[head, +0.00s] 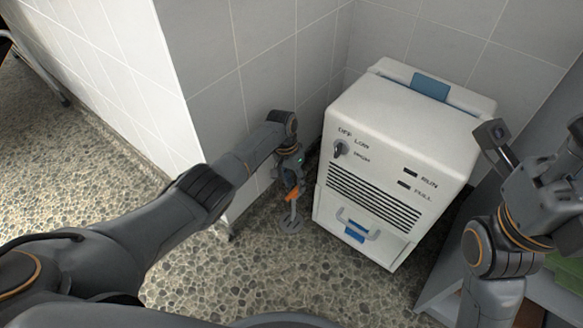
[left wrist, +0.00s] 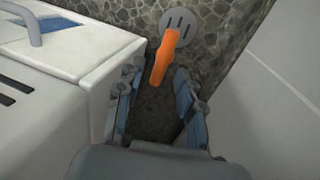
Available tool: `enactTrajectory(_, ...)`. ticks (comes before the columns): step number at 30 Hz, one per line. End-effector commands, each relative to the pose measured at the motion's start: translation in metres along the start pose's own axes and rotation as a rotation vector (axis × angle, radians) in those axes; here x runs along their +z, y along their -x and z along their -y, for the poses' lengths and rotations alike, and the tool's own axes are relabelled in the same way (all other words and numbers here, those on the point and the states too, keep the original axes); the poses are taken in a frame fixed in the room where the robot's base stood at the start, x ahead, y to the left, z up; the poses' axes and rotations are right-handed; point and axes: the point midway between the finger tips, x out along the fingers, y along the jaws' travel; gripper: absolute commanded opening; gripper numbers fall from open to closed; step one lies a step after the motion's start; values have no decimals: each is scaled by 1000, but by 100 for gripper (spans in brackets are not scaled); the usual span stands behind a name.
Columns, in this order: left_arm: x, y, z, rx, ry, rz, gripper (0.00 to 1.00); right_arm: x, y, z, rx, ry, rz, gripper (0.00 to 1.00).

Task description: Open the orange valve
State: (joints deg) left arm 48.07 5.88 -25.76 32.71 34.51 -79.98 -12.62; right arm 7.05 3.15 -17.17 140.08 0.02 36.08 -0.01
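The orange valve handle (head: 293,194) stands above a round grey floor drain (head: 291,226), in the gap between the wall and the white machine. In the left wrist view the handle (left wrist: 165,57) reaches from the slotted drain plate (left wrist: 183,24) toward my gripper. My left gripper (head: 292,172) is just above the handle in the head view. In the left wrist view its fingers (left wrist: 158,72) are spread, with the handle's near end showing between them. I cannot tell whether they touch it. My right gripper (head: 545,165) is at the right edge, partly cut off; its fingers are unclear.
The white machine (head: 400,150), with a knob (head: 340,148) and vents, stands close to the right of my left gripper. A tiled wall (head: 215,80) is close on the left. A grey bench or shelf (head: 545,285) is at the right. Pebbled floor (head: 250,280) lies open in front.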

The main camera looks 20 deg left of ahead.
Motion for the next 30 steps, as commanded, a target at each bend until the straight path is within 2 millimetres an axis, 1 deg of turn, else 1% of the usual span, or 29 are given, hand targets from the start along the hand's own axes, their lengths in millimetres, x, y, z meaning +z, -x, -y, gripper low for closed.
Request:
enactTrajectory(4,0,22,1,-3,-1,-5,37,0,0,0,0,0,0,40)
enactTrajectory(9,-1,62,1,-3,-1,-5,37,0,0,0,0,0,0,40)
enactTrajectory(12,0,81,0,-2,0,-4,37,0,0,0,0,0,0,40)
enactTrajectory(15,0,96,0,-2,0,-3,37,0,0,0,0,0,0,40)
enactTrajectory(18,0,105,0,-1,1,-1,37,0,0,0,0,0,1,40)
enactTrajectory(21,0,109,0,-1,1,-1,37,0,0,0,0,0,1,40)
enactTrajectory(30,0,110,0,-1,1,0,37,0,0,0,0,0,0,40)
